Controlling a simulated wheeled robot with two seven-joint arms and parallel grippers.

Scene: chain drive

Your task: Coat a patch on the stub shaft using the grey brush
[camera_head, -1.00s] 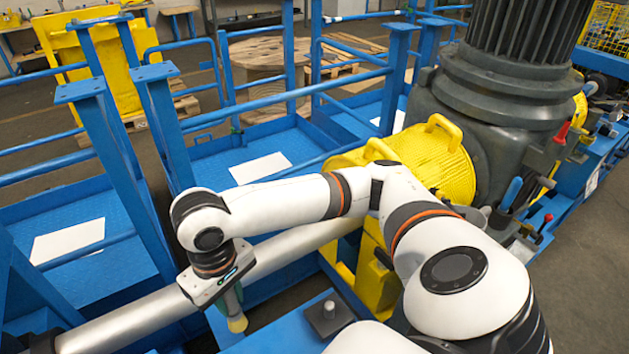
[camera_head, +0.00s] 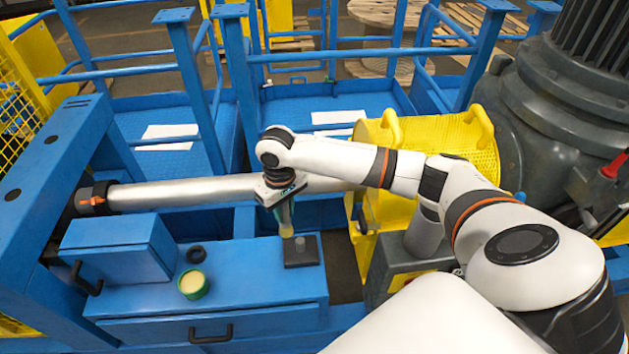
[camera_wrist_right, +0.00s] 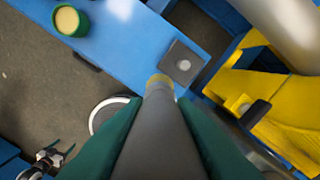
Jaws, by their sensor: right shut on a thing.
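My right gripper (camera_head: 281,196) is shut on the grey brush, which points downward. Its grey handle runs between the green fingers in the wrist view (camera_wrist_right: 158,125), and its pale yellowish bristle tip (camera_head: 286,230) shows below the gripper. A dark square plate (camera_head: 293,262) with a short grey stub (camera_head: 300,245) lies on the blue bench. The tip is close to the stub, on its left; I cannot tell whether they touch. A long silver shaft (camera_head: 200,192) runs behind the gripper. A small white, black and green shape in the wrist view looks like my left gripper (camera_wrist_right: 52,152).
A green tub (camera_head: 193,284) with pale contents and a black ring (camera_head: 196,254) stand on the blue bench (camera_head: 250,285), left of the plate. A blue box (camera_head: 118,250) stands farther left. A yellow guard (camera_head: 440,140) and grey motor housing (camera_head: 560,110) are at right.

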